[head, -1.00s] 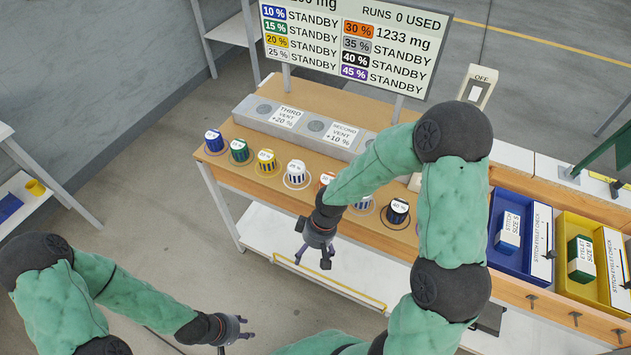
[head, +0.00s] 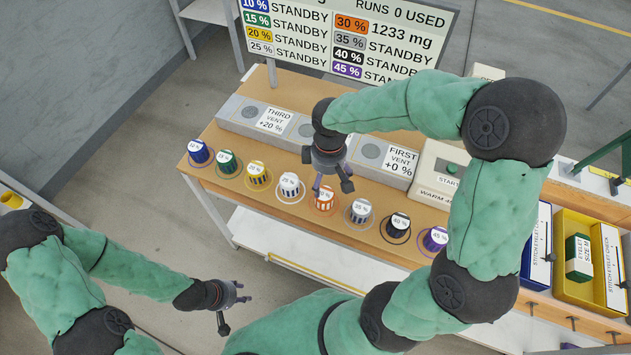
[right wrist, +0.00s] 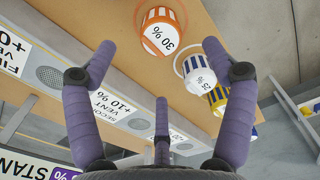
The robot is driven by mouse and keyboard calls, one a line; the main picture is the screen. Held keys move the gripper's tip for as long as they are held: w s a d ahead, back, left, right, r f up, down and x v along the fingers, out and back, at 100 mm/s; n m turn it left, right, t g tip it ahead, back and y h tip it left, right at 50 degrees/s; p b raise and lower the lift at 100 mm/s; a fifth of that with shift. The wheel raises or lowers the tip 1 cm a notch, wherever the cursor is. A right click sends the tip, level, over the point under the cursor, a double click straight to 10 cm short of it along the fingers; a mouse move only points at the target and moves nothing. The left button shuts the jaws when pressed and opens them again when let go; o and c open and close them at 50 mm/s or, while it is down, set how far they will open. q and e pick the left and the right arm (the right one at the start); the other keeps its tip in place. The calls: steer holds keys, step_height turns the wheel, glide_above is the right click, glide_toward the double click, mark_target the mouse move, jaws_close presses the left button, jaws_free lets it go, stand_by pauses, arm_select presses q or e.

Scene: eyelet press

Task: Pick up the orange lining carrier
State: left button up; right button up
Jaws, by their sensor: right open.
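The orange lining carrier (head: 325,204) is an orange and white cup marked 30 %, standing upright in the row on the wooden bench. In the right wrist view it (right wrist: 161,32) shows near the top, beyond and between the spread fingers. My right gripper (head: 333,186) is open and empty, above and just behind the carrier in the head view, partly covering its upper edge. Its purple fingers (right wrist: 158,52) stand wide apart in the right wrist view and do not visibly touch the carrier. My left gripper (head: 234,305) is open and empty over the floor in front of the bench.
The white 25 % carrier (head: 289,187) and grey 35 % carrier (head: 358,211) flank the orange one. Behind the row is a grey vent block (head: 300,128). A warm-up box (head: 432,175) stands right of it. The results board (head: 350,40) rises at the back.

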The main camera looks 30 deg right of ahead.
mark_target(325, 193)
step_height(325, 193, down, 5)
steer(key=shift+r+b, duration=0.2)
steer(key=shift+b, duration=0.45)
steer(key=shift+w+f, duration=0.1)
steer(key=shift+f, duration=0.4)
steer(key=shift+w+f+b, duration=0.15)
steer(key=shift+f+b, duration=0.35)
steer(key=shift+f, duration=0.8)
steer(key=shift+w+f+b, duration=0.15)
steer(key=shift+f+b, duration=0.35)
steer(key=shift+f, duration=0.75)
steer(key=c, duration=1.3)
